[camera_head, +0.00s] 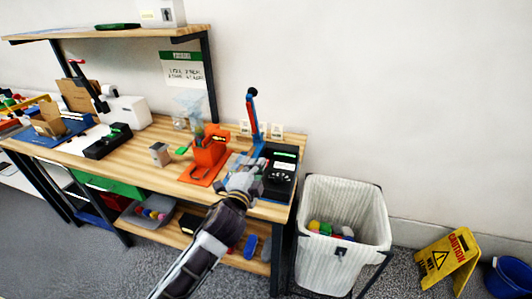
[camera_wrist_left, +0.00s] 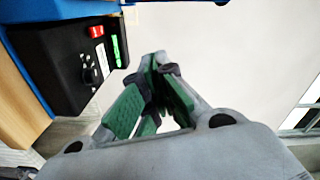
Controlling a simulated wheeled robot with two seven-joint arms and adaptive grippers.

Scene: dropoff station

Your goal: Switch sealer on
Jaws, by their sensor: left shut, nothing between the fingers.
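The sealer (camera_head: 281,176) is a black box with a raised blue and red lever arm, at the right end of the wooden workbench. In the left wrist view its black front panel (camera_wrist_left: 72,50) is at upper left, with a red switch (camera_wrist_left: 97,31), a lit green display (camera_wrist_left: 116,50) and a dark knob. My left gripper (camera_head: 256,176) is shut and empty, in front of the sealer's left side in the head view. In the left wrist view its green-padded fingers (camera_wrist_left: 160,62) point up, to the right of the panel and apart from it. My right gripper is not in view.
An orange device (camera_head: 208,155) on an orange mat stands left of my left gripper. A small grey box (camera_head: 160,154) and a black device (camera_head: 108,141) are further left. A white bin (camera_head: 345,240) stands right of the bench, with a yellow caution sign (camera_head: 449,258) beyond.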

